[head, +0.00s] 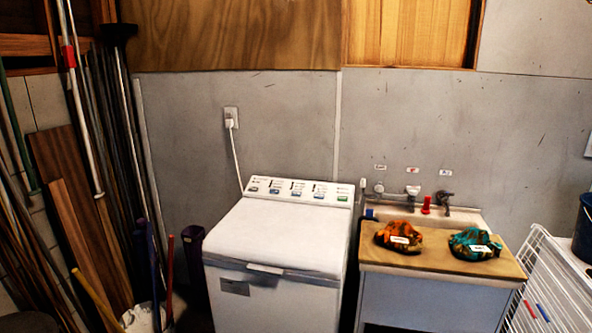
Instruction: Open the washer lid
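The washer (266,301) is a white top-loader standing against the grey wall, just left of the middle of the head view. Its white lid (280,238) lies flat and shut over the top. A light handle lip (265,268) shows at the middle of the lid's front edge. The control panel (300,190) with several buttons runs along the back of the top. My gripper is not in view, and nothing covers the lid.
Right of the washer is a sink cabinet with a wooden board (446,255) bearing an orange cloth bundle (399,236) and a teal one (474,243). A white wire rack (552,285) stands far right. Poles and a bucket (147,317) crowd the left.

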